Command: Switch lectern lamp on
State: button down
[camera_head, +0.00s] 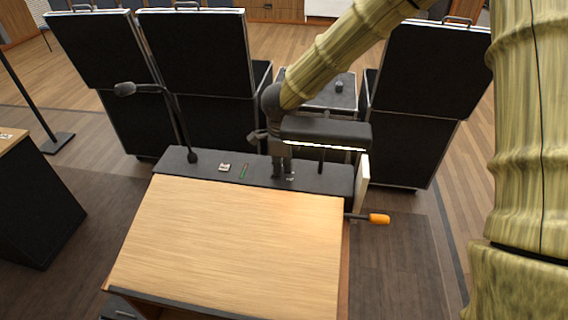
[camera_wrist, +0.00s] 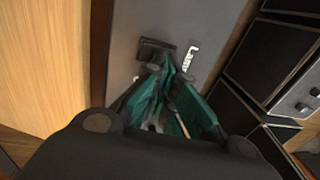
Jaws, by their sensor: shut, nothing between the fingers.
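The lectern (camera_head: 225,240) has a sloped wooden top and a dark grey strip (camera_head: 330,181) behind it. The lectern lamp (camera_head: 328,132) is a dark bar over the strip's right part, with a bright strip along its lower edge. My gripper (camera_head: 283,175) points down at the grey strip, left of the lamp post. In the wrist view its teal fingers (camera_wrist: 165,66) are together and empty. Their tips are at a dark rectangular piece, apparently the switch (camera_wrist: 153,48), beside a white label (camera_wrist: 190,57) that seems to read "Lamp". The fingers partly hide it; touching is unclear.
A gooseneck microphone (camera_head: 128,89) rises from the strip's left end. A small light-coloured control (camera_head: 224,167) and a green-and-red strip (camera_head: 243,171) lie left of my gripper. An orange-ended handle (camera_head: 378,219) sticks out at the right. Tall black cases (camera_head: 197,55) stand behind.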

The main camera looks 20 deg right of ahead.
jog(key=shift+s+a, duration=0.1)
jog(key=shift+s, duration=0.05)
jog(key=shift+s+a+r, duration=0.1)
jog(key=shift+s+a, duration=0.1)
jog(key=shift+s, duration=0.05)
dwell(0.4)
jog(key=r, duration=0.6)
jog(key=shift+s+a, duration=0.15)
jog(key=shift+s, duration=0.1)
jog(key=shift+r, duration=0.95)
